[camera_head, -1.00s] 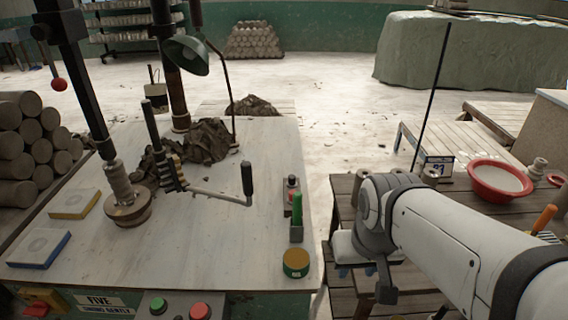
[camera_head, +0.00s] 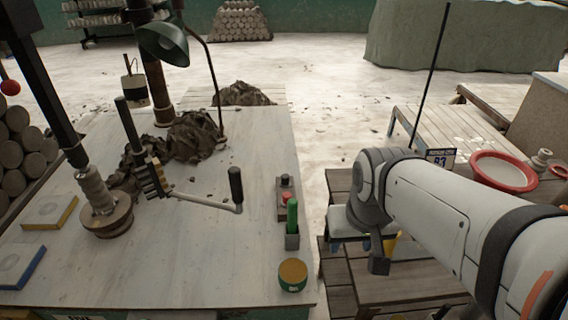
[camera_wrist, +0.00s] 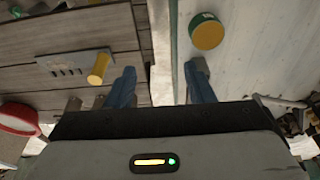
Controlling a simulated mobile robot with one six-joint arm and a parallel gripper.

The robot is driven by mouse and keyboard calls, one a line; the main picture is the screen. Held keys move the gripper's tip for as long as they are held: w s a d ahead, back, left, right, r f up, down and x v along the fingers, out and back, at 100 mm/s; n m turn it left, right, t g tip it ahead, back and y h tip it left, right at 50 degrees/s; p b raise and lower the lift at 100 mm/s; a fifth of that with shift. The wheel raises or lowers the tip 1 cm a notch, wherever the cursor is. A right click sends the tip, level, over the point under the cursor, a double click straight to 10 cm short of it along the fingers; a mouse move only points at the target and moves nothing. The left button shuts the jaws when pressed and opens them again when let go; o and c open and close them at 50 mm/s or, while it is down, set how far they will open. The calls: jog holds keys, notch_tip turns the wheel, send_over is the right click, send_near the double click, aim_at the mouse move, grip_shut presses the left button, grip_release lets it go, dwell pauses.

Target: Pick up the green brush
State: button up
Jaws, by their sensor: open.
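A yellow-topped green tin (camera_head: 292,274) sits in front of the holder; it also shows in the wrist view (camera_wrist: 207,33). A red-button box (camera_head: 285,196) stands behind it. A crank handle (camera_head: 236,186) reaches in from the left. A slatted table (camera_head: 400,287) is at right.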

jog(key=w+a+r+m+g+p, duration=0.1)
jog(key=w+a+m+g+p, duration=0.2)
jog(key=w, duration=0.6)
jog(key=p, duration=0.3)
send_over(292, 212)
jog(key=w, duration=0.1)
notch_tip(292, 212, down, 2)
jog(key=shift+d+f, duration=0.15)
jog(key=shift+f, duration=0.05)
notch_tip(292, 212, down, 8)
jog(key=shift+w+r, duration=0.1)
grip_shut()
